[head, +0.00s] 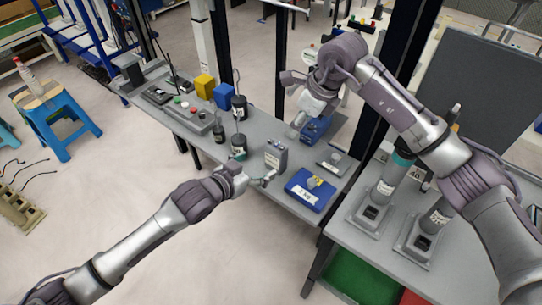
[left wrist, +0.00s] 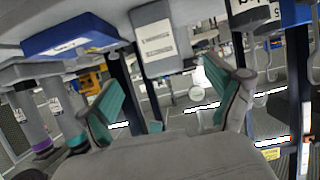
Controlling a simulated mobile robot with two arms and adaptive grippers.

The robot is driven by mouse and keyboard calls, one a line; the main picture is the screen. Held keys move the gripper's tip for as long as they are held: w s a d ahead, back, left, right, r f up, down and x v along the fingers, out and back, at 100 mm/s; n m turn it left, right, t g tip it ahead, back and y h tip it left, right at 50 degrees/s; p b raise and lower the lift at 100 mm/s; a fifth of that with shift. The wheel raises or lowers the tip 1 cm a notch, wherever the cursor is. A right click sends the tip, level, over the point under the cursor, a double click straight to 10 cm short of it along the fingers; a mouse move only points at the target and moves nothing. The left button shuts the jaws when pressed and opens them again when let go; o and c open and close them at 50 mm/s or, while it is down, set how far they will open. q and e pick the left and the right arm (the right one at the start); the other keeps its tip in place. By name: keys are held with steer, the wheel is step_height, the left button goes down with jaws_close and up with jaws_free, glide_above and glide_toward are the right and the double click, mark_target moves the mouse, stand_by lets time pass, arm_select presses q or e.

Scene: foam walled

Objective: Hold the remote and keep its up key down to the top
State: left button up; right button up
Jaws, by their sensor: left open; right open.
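A grey upright box with a white label (head: 276,155) stands on the near part of the long grey table. It also shows at the top of the left wrist view (left wrist: 153,38), beyond the fingers. I cannot tell whether it is the remote, and no up key can be made out. My left gripper (head: 266,178) is open and empty, low by the table's front edge, just in front of this box. Its teal-padded fingers are spread in the left wrist view (left wrist: 168,102). My right gripper (head: 298,122) is open above the table's back edge, by a blue case (head: 317,129).
Dark bottles (head: 239,108), a button panel (head: 188,116), and yellow (head: 204,86) and blue blocks (head: 224,96) stand further left. Two grey columns (head: 376,195) stand on the right table.

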mark_target(272, 157)
arm_select(q)
steer(key=x, duration=1)
steer(key=shift+a, duration=0.1)
steer(key=shift+s, duration=0.1)
steer(key=c, duration=1.2)
steer(key=shift+c, duration=0.7)
arm_select(e)
steer(key=shift+c, duration=0.6)
jaws_close()
